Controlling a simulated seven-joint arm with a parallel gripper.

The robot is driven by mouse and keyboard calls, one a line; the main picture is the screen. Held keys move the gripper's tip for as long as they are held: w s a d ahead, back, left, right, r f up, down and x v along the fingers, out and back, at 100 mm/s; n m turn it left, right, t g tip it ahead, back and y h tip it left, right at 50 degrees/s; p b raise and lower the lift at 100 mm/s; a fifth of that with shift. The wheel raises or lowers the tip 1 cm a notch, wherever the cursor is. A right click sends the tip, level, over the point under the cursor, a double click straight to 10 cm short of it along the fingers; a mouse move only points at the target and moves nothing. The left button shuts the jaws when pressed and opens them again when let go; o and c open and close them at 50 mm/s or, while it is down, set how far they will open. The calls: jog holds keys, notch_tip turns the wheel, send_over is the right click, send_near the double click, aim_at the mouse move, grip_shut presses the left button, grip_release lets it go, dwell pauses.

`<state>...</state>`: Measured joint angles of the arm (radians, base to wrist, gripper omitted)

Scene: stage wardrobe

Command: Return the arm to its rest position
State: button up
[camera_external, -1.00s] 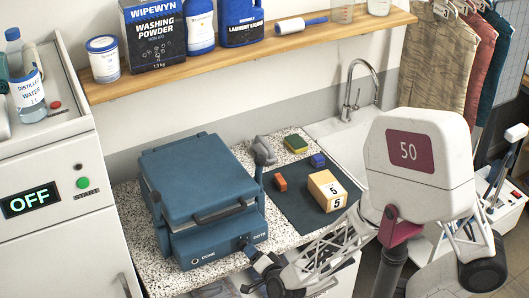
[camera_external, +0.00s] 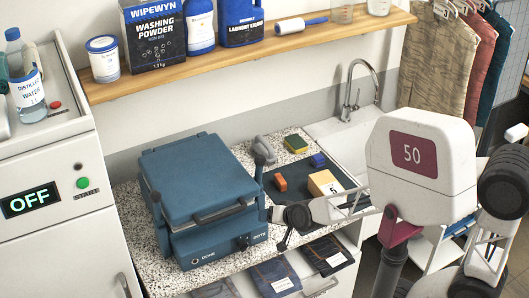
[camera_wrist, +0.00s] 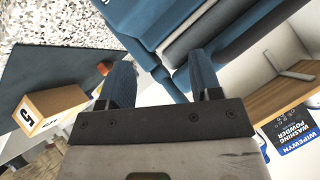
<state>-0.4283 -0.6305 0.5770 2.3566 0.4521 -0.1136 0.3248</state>
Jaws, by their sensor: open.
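My arm reaches in from the right in the external view, bent at a dark joint beside the blue press (camera_external: 200,185). My gripper (camera_wrist: 162,78) shows in the wrist view with its two blue-tipped fingers apart and nothing between them. The blue press lies beyond the fingertips in that view; whether they touch it I cannot tell. In the external view the gripper is small and partly merged with the dark joint, near the press's front right corner. The press's lid looks lowered.
A wooden block marked 5 (camera_external: 323,184) stands on the dark mat (camera_external: 297,202), with small red (camera_external: 280,184) and blue (camera_external: 318,160) blocks. Dark packets (camera_external: 275,277) lie below the counter front. A shelf (camera_external: 150,75) with laundry goods runs above.

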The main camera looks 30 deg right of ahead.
jog(key=s+d+r+n+g+h, duration=0.2)
jog(key=s+d+r+g, duration=0.1)
jog(key=s+d, duration=0.4)
jog(key=s+d+r+n+g+h, duration=0.2)
jog(key=s+d+r+g, duration=0.2)
jog(key=d, duration=0.8)
jog(key=s+r, duration=0.1)
jog(key=s, duration=0.1)
jog(key=shift+s+r, duration=0.35)
jog(key=shift+d, duration=0.1)
dwell(0.4)
